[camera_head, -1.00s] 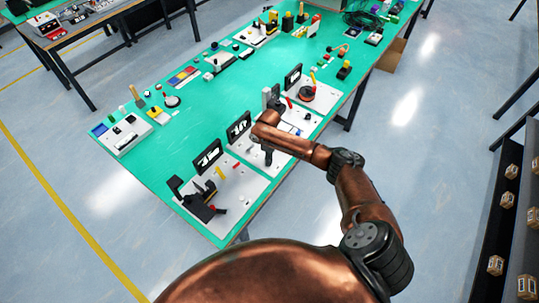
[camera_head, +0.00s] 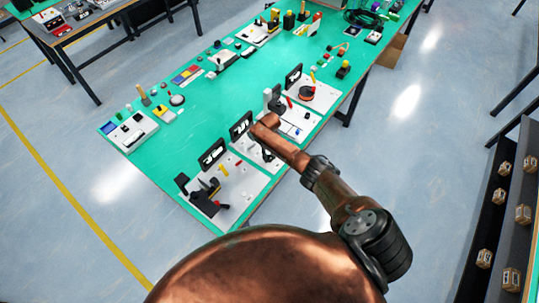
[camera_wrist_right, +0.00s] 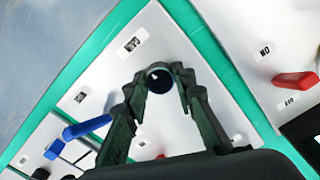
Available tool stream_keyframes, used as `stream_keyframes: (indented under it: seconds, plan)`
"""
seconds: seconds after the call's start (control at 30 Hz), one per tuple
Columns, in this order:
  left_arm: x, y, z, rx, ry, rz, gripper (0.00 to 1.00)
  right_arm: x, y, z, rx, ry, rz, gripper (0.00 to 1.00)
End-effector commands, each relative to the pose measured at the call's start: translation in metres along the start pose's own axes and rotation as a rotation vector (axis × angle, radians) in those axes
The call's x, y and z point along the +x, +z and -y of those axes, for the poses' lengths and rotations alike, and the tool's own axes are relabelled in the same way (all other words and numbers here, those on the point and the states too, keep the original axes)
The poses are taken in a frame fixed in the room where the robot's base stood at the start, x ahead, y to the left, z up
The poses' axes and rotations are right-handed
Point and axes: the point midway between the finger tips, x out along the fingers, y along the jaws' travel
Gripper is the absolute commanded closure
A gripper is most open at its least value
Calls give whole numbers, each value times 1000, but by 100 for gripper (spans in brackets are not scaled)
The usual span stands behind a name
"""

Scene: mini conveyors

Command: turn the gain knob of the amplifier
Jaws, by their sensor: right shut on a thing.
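In the right wrist view, a round black knob (camera_wrist_right: 159,81) stands on a white panel (camera_wrist_right: 176,45). The fingertips of my right gripper (camera_wrist_right: 158,74) are shut on the knob from both sides. A small printed label (camera_wrist_right: 132,43) is on the panel above left of the knob; its text is hard to read. In the head view, my right gripper (camera_head: 268,155) points down over a white panel near the table's front edge. My arm and gripper hide the knob there. My left gripper is not in view.
A red lever (camera_wrist_right: 295,80) with ON and OFF labels is on the neighbouring panel at right. A blue lever (camera_wrist_right: 87,127) is at left. Black-framed displays (camera_head: 212,153) stand on the green table (camera_head: 165,155). A shelf with small boxes (camera_head: 503,168) is at far right.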

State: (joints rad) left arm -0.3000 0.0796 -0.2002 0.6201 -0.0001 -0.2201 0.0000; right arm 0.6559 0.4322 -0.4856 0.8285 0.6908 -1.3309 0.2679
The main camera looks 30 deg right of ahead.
Motion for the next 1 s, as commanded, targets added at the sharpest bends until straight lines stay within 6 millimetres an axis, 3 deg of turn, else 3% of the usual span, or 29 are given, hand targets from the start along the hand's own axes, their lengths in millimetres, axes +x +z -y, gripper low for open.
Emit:
stream_keyframes:
  seconds: [0.6, 1.0]
  plan:
    - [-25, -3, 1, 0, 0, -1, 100, -2, -1, 0, 544, -1, 0, 100]
    - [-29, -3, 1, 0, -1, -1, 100, -1, -1, -1, 718, 0, -2, 100]
